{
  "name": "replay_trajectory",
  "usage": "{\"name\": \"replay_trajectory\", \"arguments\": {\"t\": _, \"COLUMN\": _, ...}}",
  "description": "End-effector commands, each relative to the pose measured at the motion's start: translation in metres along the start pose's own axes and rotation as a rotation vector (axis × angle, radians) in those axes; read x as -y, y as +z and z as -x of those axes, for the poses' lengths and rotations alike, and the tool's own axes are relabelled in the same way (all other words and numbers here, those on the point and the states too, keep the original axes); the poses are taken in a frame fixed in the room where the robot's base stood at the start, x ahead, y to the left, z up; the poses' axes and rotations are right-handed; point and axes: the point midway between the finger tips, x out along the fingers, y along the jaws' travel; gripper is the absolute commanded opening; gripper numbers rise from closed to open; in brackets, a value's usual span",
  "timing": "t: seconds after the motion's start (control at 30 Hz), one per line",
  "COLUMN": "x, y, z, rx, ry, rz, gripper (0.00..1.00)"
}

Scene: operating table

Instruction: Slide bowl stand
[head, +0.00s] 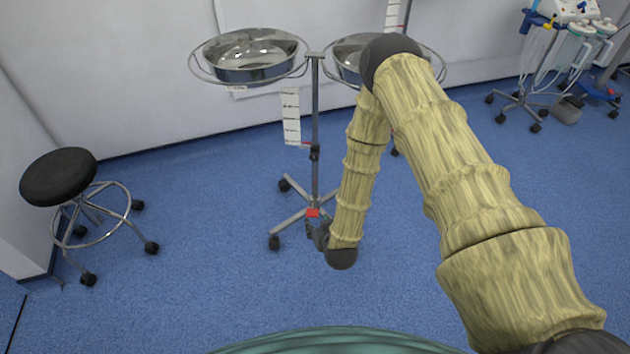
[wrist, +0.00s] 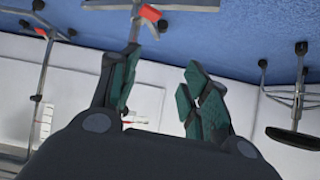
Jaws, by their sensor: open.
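The bowl stand (head: 315,130) stands upright on the blue floor in the head view, with a grey pole and wheeled legs. One shiny metal bowl (head: 250,62) sits in its left ring; the right bowl (head: 350,52) is partly hidden by my arm. My gripper (head: 318,234) is low, close to the red-marked base of the stand. In the wrist view, my gripper (wrist: 163,60) has its dark green fingers apart with nothing between them. The stand's pole (wrist: 135,25) shows beyond the left finger, which hides part of it. I cannot tell whether they touch.
A black wheeled stool (head: 58,177) stands at the left by the wall, and it also shows at right in the wrist view (wrist: 290,137). Wheeled medical equipment (head: 570,15) stands at the back right. Blue floor between stool and stand is clear. A wall lies close behind the stand.

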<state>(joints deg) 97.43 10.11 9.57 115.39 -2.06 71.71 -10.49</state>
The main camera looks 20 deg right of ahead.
Motion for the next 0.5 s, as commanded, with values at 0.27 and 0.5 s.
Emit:
{"name": "replay_trajectory", "arguments": {"t": 0.27, "x": -0.019, "y": -0.025, "z": -0.092, "rx": -0.288, "ry": 0.063, "rz": -0.004, "gripper": 0.47}}
{"name": "replay_trajectory", "arguments": {"t": 0.5, "x": -0.039, "y": -0.056, "z": -0.137, "rx": -0.501, "ry": 0.131, "rz": -0.004, "gripper": 0.47}}
